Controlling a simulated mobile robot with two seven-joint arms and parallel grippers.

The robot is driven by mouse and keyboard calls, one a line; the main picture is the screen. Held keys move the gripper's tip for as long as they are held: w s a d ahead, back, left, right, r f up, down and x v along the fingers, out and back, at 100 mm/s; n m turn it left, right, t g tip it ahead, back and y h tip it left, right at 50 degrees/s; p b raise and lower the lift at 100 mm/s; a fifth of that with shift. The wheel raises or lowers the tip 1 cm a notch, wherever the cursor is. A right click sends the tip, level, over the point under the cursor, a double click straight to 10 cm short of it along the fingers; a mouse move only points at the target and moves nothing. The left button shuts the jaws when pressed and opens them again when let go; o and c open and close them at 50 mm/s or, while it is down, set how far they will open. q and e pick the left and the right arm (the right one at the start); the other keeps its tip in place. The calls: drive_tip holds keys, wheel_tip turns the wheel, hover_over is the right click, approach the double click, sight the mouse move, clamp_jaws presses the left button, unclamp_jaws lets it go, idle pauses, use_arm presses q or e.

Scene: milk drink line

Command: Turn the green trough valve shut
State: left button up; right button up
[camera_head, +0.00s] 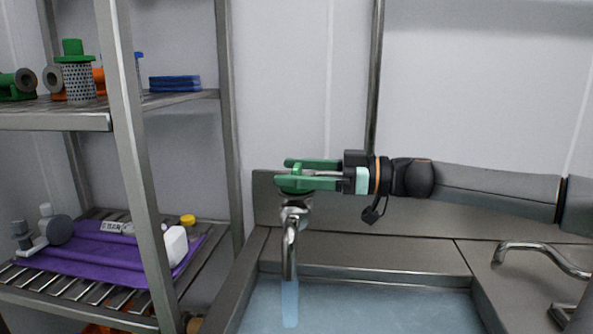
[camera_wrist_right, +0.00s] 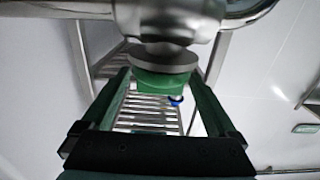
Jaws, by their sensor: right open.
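The green trough valve (camera_wrist_right: 165,82) sits on a metal tap body above the trough. My right gripper (camera_head: 290,172) reaches in from the right with its green fingers at the valve. In the right wrist view, the fingers stand open on either side of the green valve, with the tap's metal body (camera_wrist_right: 168,28) above it in the picture. I cannot tell whether either finger touches the valve. The tap's curved spout (camera_head: 290,245) points down, and a pale blue water stream (camera_head: 290,304) runs from it. My left gripper is out of view.
The steel trough (camera_head: 370,272) holds bluish water below the tap. A second metal spout (camera_head: 545,255) is at the right. A steel shelf rack (camera_head: 55,121) stands at the left, with a green-capped filter (camera_head: 78,75) above and a purple mat (camera_head: 90,262) below.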

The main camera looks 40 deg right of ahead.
drive_tip(key=c, duration=1.4)
